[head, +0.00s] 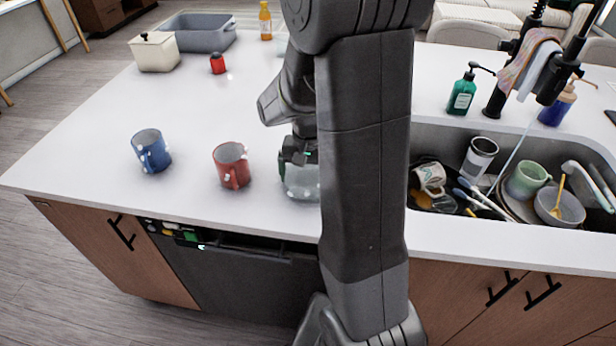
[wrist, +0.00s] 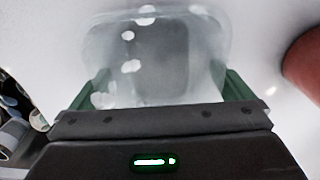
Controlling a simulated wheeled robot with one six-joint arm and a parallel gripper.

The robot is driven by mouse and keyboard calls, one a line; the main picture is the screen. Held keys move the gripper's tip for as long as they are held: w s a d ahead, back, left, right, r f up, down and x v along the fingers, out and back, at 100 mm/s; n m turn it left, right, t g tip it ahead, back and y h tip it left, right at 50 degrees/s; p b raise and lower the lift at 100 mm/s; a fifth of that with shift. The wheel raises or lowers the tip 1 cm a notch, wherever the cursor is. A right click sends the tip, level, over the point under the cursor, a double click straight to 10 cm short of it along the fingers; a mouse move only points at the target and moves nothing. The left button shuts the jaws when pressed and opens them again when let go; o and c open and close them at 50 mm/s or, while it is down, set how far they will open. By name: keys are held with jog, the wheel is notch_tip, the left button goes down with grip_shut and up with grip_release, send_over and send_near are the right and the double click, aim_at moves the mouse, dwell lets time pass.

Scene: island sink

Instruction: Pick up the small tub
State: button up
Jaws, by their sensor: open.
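The small tub (wrist: 150,35) is a clear, rounded container on the white counter. In the wrist view it fills the upper middle, its near part between the two green fingers. In the head view the tub (head: 303,184) stands right of the red mug, partly hidden by my arm. My gripper (wrist: 165,88) is open, with one finger on each side of the tub. It also shows in the head view (head: 298,160), at the tub's upper part. I cannot tell whether the fingers touch the tub.
A red mug (head: 231,166) stands close left of the tub, a blue mug (head: 151,151) farther left. The sink (head: 440,140) at right holds dishes. A cream canister (head: 154,52), grey bin (head: 196,32) and red jar (head: 217,64) stand at the back left. The counter's middle left is clear.

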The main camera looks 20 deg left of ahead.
jog(key=c, duration=0.8)
jog(key=shift+c, duration=0.2)
